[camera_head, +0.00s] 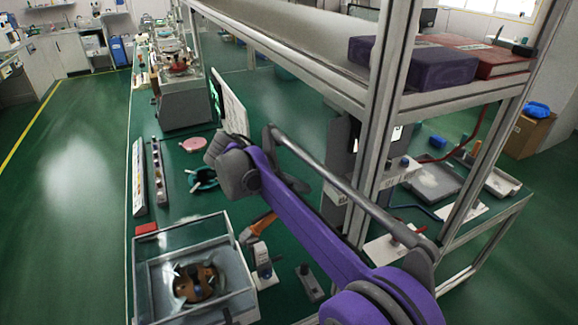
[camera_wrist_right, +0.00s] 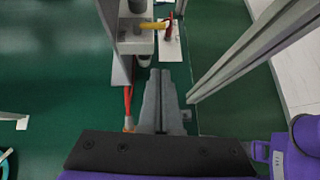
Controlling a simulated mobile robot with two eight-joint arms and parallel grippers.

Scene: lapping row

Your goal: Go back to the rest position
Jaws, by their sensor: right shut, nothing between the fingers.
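My right gripper (camera_wrist_right: 161,73) shows in the right wrist view with its two grey fingers together and nothing between them. It hangs over the green bench top, close to an upright metal post (camera_wrist_right: 232,50), without visibly touching anything. In the head view my purple right arm reaches from the lower right up to the middle, with its grey end over the bench beside the shelf frame. My left gripper is not in view.
The shelf frame's post (camera_head: 386,110) stands right beside my arm, and its shelf carries a purple box (camera_head: 412,64) and a red binder (camera_head: 490,60). A clear-walled box (camera_head: 235,245), an orange-handled tool (camera_head: 262,224) and a pink dish (camera_head: 192,145) are on the bench. The left floor is clear.

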